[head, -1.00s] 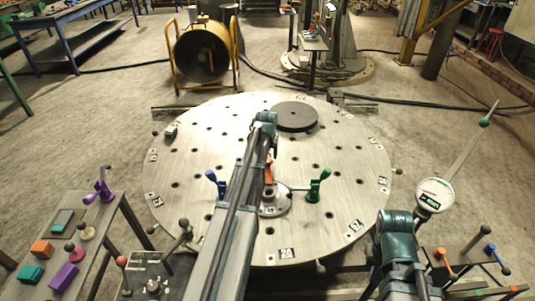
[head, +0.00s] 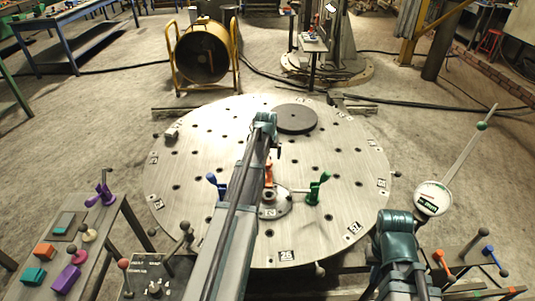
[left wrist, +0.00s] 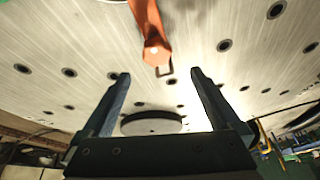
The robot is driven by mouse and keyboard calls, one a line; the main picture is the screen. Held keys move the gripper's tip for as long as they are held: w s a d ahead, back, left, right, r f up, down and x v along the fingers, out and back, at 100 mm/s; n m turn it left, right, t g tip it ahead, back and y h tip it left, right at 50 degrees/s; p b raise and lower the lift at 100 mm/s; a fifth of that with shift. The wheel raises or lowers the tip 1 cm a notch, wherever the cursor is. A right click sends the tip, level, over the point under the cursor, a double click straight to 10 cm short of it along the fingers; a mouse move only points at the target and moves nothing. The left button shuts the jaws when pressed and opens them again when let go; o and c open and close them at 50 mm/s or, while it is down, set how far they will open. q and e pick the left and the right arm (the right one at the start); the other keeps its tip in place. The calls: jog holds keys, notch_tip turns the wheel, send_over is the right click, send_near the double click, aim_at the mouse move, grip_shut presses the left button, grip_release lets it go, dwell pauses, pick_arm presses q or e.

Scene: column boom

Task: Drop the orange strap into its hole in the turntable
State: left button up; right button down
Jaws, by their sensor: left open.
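The orange strap (head: 268,174) stands near the turntable's hub, between a blue handle (head: 213,181) and a green handle (head: 320,186); my left arm partly covers it. In the left wrist view the strap (left wrist: 150,28) comes in from the top, its blunt end pointing between my fingers. My left gripper (left wrist: 157,78) is open, its fingers spread and apart from the strap. A small dark square outline shows by the strap's end; I cannot tell whether the strap is in its hole. The turntable (head: 340,160) has many round holes. My right arm is at lower right; its fingers are not clear.
A dark disc (head: 296,117) lies on the turntable's far part. A side table (head: 85,255) at left holds coloured blocks and a purple handle. A white round gauge (head: 433,198) stands at right beside my right arm. A yellow-framed drum (head: 203,53) stands behind.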

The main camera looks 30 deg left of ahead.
pick_arm(q)
jog(key=shift+r, duration=0.1)
jog(key=p+v, duration=1.2)
jog(key=v, duration=0.1)
jog(key=shift+r+p, duration=0.3)
jog(key=shift+p, duration=0.1)
jog(key=shift+s, duration=0.1)
jog(key=shift+d, duration=0.15)
jog(key=s+d+f+m+g+h, duration=0.15)
jog(key=s+d, duration=0.25)
jog(key=d, duration=0.7)
jog(key=s+d+m+g, duration=0.15)
jog(key=s+d, duration=0.35)
jog(key=d, duration=0.6)
jog(key=s+d+m+g, duration=0.1)
jog(key=s+d+m, duration=0.3)
jog(key=s+d, duration=0.8)
jog(key=shift+s+d+m+y, duration=0.3)
jog(key=shift+s+y, duration=0.05)
jog(key=shift+s, duration=0.5)
